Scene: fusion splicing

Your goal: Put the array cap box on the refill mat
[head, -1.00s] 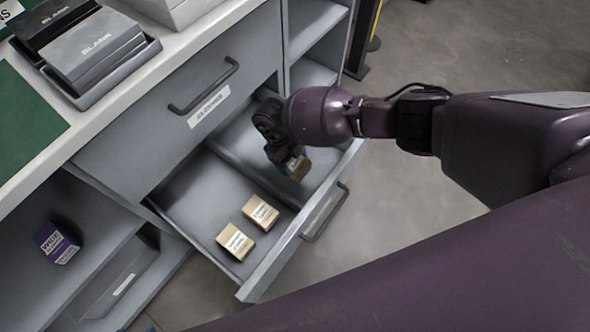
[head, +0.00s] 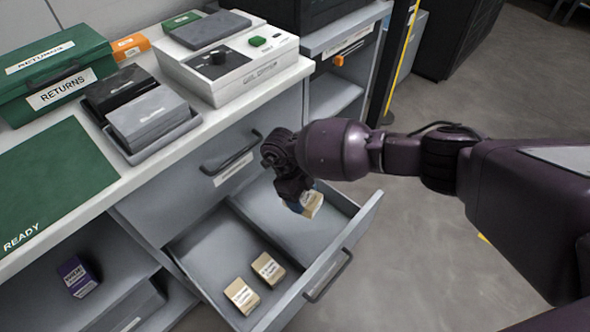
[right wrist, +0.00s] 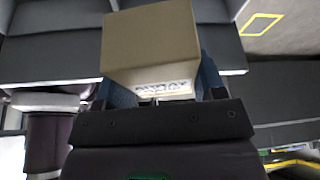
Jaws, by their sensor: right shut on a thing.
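My right gripper (head: 299,200) is shut on a small tan box (head: 313,206), held over the right compartment of the open drawer (head: 365,222). In the right wrist view the box (right wrist: 150,45) sits between the blue fingers; its label is partly hidden and hard to read, perhaps starting "ARRAY". A green mat (head: 60,175) lies on the counter at left, marked "READY"; no refill wording shows on it. My left gripper is out of view.
Two similar tan boxes (head: 242,296) (head: 268,268) lie in the drawer's left compartment. On the counter stand a grey tray (head: 165,146) of dark boxes, a white device (head: 240,75) and a green RETURNS case (head: 60,75). A purple box (head: 76,277) sits on the lower shelf.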

